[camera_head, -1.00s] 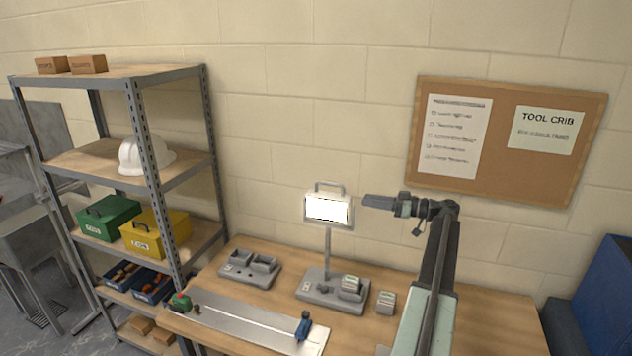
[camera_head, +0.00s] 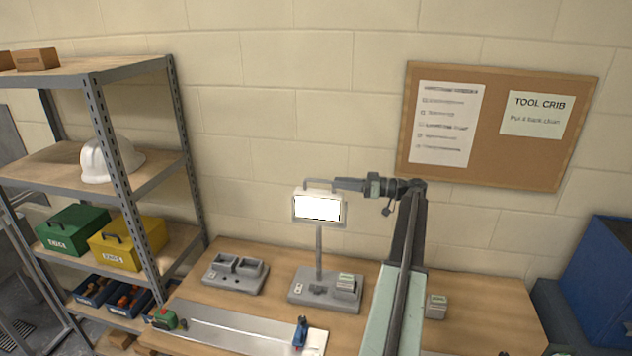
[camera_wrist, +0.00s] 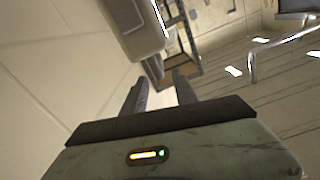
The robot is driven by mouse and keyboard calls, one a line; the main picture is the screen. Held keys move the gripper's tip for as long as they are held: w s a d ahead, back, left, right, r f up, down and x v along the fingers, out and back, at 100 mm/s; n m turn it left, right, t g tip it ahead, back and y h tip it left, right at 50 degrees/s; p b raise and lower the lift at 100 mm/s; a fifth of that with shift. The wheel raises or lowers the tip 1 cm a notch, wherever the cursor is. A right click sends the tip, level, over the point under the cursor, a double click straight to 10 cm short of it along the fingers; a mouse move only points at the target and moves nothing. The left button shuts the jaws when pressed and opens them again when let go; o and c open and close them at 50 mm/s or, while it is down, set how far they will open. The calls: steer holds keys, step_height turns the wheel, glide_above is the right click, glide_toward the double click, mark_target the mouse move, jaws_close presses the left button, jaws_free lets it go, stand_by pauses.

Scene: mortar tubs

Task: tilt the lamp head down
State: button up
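The lamp head (camera_head: 319,207) is a lit white panel in a grey housing, on an upright post above the workbench. Its panel faces me, roughly upright. A thin grey handle (camera_head: 318,181) loops up from its top. My gripper (camera_head: 337,184) reaches in from the right, level with the handle, its tips at the handle's right end. In the wrist view my gripper (camera_wrist: 161,78) has its two dark fingers apart, and the lamp head (camera_wrist: 133,25) is close at the top. A grey piece, seemingly the handle, shows by the fingertips; I cannot tell whether they touch.
The lamp base (camera_head: 300,297) stands on the wooden bench (camera_head: 255,318), beside a grey tray (camera_head: 236,285) and a metal plate (camera_head: 225,327). A shelf unit (camera_head: 175,110) is on the left. A cork board (camera_head: 490,165) hangs on the wall behind.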

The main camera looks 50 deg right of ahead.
mark_target(309, 179)
steer(key=x, duration=0.7)
steer(key=shift+w+a, duration=0.2)
steer(key=shift+w, duration=0.05)
jaws_close()
steer(key=shift+s, duration=0.1)
